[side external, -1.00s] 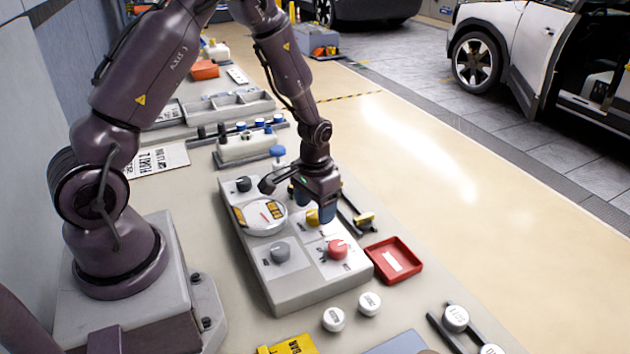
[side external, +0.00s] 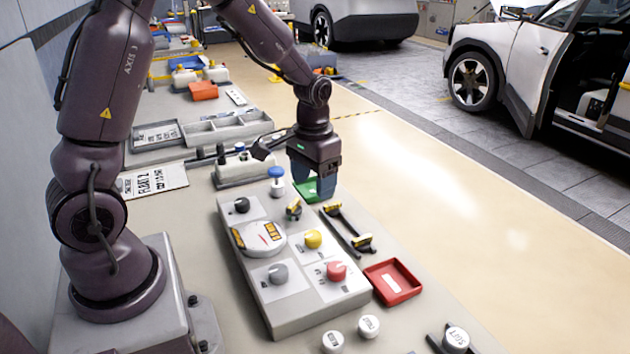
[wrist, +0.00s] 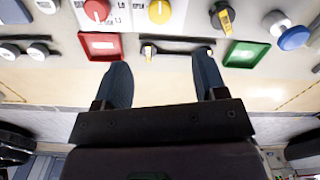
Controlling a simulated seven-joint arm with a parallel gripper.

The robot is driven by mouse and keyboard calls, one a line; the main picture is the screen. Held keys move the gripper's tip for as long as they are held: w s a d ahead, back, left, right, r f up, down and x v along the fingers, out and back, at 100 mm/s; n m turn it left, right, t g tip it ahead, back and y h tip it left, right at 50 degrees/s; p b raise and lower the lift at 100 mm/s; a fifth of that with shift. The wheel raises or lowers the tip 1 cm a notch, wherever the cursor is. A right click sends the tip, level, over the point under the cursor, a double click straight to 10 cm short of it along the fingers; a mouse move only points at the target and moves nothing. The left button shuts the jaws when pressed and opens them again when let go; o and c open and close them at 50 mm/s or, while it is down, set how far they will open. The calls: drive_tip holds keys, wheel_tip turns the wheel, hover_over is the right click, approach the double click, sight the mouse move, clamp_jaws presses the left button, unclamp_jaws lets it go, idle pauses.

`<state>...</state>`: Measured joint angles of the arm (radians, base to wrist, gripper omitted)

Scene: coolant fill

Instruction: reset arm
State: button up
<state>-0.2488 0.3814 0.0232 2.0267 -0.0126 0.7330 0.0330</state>
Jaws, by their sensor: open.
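My gripper (side external: 311,187) hangs fingers down at the far right corner of the control panel, above the green tray (side external: 308,189), which it partly hides. In the wrist view my gripper (wrist: 166,80) has its two fingers apart with nothing held between them. The grey panel (side external: 300,318) carries a yellow knob (side external: 313,239), a red knob (side external: 336,271), a grey knob (side external: 277,273), a black knob (side external: 242,205) and a round gauge (side external: 264,238). Red and yellow knobs also show in the wrist view.
A red tray (side external: 393,281) sits right of the panel. Black rails with a yellow-tipped piece (side external: 363,242) lie beside it. A blue-capped post (side external: 276,174) stands behind the panel. White round caps (side external: 368,326) lie in front. The tan floor (side external: 470,220) to the right is clear.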

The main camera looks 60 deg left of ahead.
drive_tip(key=s+d+r+m+t, duration=0.1)
drive_tip(key=s+d+r+t, duration=0.1)
drive_tip(key=s+d+r, duration=0.2)
drive_tip(key=s+d+r+m+t, duration=0.1)
drive_tip(key=s+d+r+t, duration=0.2)
drive_tip(key=s+r, duration=0.8)
drive_tip(key=shift+d+r+m+t, duration=0.35)
drive_tip(key=shift+d+r, duration=0.55)
drive_tip(key=shift+d, duration=0.35)
